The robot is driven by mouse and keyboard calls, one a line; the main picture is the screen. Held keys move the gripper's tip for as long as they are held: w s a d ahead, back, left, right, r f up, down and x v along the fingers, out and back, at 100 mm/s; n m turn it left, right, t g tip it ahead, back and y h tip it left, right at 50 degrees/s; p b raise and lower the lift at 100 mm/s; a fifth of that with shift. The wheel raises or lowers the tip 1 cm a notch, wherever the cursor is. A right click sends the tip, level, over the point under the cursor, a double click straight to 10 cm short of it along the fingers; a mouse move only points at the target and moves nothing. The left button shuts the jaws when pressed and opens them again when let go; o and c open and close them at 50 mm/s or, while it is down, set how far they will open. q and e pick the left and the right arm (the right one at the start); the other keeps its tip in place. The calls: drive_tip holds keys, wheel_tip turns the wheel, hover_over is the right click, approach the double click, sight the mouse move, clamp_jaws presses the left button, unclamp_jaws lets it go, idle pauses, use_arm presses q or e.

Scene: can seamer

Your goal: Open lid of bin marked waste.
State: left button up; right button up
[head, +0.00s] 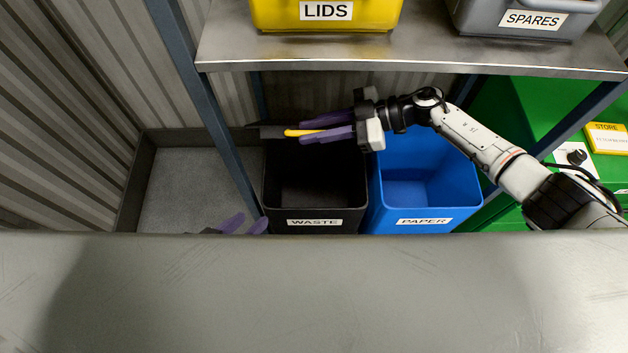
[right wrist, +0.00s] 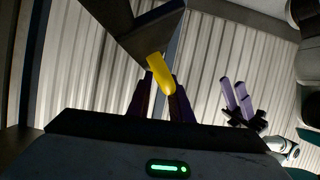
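The waste bin (head: 313,222) is the black bin on the floor under the shelf, with its label at the front. Its top is uncovered and I see into it.
A blue paper bin (head: 424,222) stands close to the right of the waste bin. A metal shelf (head: 420,55) with a yellow lids bin (head: 325,14) and a grey spares bin (head: 520,22) is above. A blue post (head: 215,120) rises at left. A grey surface (head: 310,295) fills the foreground.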

drive_tip(key=s+f+n+t+b, duration=0.2)
drive_tip(key=s+f+n+b, duration=0.1)
drive_tip(key=s+f+b, duration=0.4)
wheel_tip(320, 180, down, 4)
drive_tip(key=shift+s+f+t, duration=0.25)
drive_tip(key=shift+s+t, duration=0.05)
drive_tip(key=shift+s, duration=0.65)
drive_tip(key=shift+d, duration=0.1)
drive_tip(key=p+v, duration=0.4)
drive_tip(key=v, duration=0.7)
drive_tip(key=shift+d, duration=0.35)
